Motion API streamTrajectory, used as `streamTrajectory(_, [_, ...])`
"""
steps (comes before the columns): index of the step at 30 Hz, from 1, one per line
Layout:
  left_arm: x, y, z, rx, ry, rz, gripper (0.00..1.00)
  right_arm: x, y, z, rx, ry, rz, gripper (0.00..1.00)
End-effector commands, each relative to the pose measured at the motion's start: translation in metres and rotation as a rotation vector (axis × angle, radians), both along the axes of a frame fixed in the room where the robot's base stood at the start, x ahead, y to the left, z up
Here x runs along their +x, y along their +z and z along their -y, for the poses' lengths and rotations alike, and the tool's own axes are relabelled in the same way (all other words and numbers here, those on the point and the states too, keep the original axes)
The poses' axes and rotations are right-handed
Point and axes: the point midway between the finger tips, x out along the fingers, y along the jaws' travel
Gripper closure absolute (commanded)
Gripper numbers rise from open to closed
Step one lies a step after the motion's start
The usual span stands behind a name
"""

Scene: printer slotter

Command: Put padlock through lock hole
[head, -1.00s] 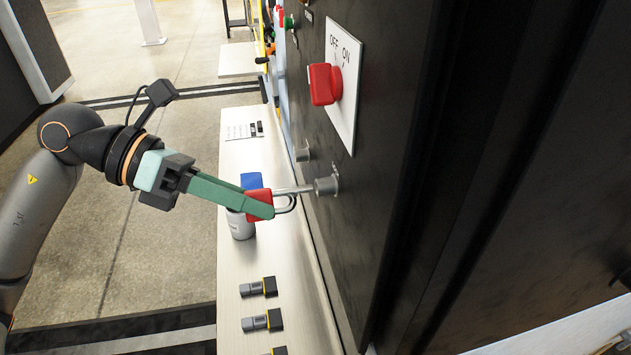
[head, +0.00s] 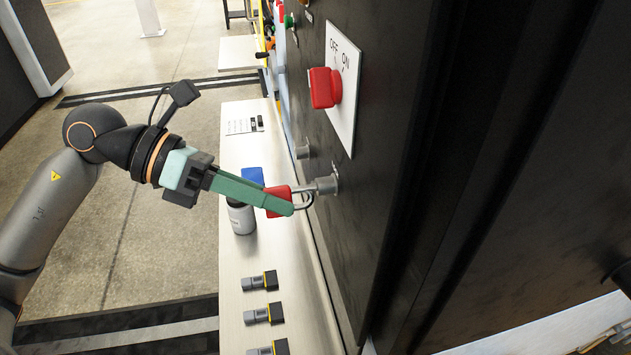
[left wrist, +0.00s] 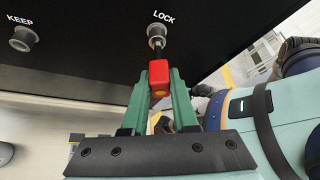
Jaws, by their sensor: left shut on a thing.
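My left gripper (head: 284,203) is shut on the red padlock (head: 277,200), with its green fingers on either side of the body. The padlock's metal shackle points toward the dark panel, at the metal lock fitting (head: 327,184). In the left wrist view the padlock (left wrist: 159,76) sits between the fingers, in line with the fitting marked LOCK (left wrist: 157,32). The shackle end is at the fitting; I cannot tell whether it passes through the hole. My right gripper is not in view.
A red OFF/ON switch (head: 324,87) sticks out of the panel above. A second fitting marked KEEP (left wrist: 22,38) is to the left in the wrist view. Below, a narrow table (head: 238,275) holds a blue thing (head: 252,176), a grey-white container (head: 241,218) and several small black-and-grey pieces.

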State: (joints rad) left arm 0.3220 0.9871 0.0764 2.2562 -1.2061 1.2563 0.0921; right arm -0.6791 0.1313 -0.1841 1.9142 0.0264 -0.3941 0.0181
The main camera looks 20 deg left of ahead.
Motion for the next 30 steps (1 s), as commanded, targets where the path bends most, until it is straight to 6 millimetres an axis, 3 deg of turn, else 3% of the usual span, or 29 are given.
streamTrajectory(24, [0.0017, 0.0004, 0.0022, -0.001, 0.001, 0.001, 1.00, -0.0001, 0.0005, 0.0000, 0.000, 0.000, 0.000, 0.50])
streamTrajectory(25, [0.0017, 0.0003, 0.0022, -0.001, 0.001, 0.001, 0.71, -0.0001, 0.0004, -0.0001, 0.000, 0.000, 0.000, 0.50])
streamTrajectory(30, [0.0016, 0.0001, 0.0021, -0.001, 0.000, 0.000, 0.52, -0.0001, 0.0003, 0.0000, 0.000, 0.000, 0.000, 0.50])
